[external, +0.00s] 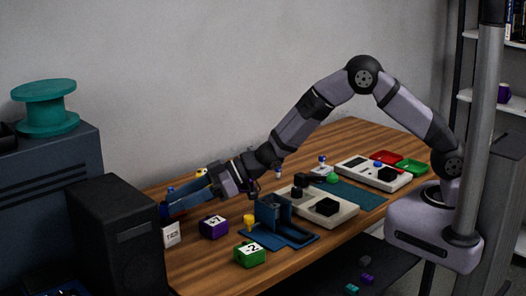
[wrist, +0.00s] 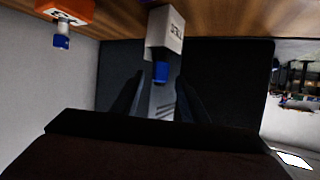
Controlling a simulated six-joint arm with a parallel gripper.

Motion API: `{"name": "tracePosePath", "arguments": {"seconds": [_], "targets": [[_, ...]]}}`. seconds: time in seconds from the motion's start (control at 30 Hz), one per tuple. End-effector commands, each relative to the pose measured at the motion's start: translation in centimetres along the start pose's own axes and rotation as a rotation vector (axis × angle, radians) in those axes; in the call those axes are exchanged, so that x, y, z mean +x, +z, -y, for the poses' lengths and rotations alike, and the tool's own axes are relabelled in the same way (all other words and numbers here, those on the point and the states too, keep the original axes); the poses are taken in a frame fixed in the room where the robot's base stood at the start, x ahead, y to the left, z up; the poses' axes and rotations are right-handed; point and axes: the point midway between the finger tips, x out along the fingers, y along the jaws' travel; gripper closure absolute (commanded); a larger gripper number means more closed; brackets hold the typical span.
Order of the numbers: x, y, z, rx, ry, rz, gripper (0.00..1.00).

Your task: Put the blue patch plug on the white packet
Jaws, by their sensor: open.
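The white packet (external: 171,235), with dark print on its side, stands at the table's left end in the external view. In the wrist view the white packet (wrist: 168,30) shows at the top centre with a blue plug (wrist: 161,72) against its end, apparently sitting on it. My gripper (external: 170,207) is over the packet. In the wrist view my gripper (wrist: 158,90) is open, its dark fingers on either side and just short of the plug.
An orange packet (wrist: 68,11) with another blue-tipped plug stands to one side. Purple (external: 213,227) and green (external: 249,254) numbered blocks and a blue holder (external: 273,216) are nearby. A black speaker (external: 117,235) stands beyond the table's left edge.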

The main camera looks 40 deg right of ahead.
Motion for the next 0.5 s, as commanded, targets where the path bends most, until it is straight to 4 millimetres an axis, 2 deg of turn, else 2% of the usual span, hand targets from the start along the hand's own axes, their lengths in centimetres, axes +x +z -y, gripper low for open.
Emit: {"name": "tracePosePath", "arguments": {"seconds": [0.3,0.5], "targets": [[-5.0,0.0,0.0,-0.001,0.002,-0.001,0.60],[-6.8,0.0,0.0,0.000,0.000,-0.001,0.60]]}}
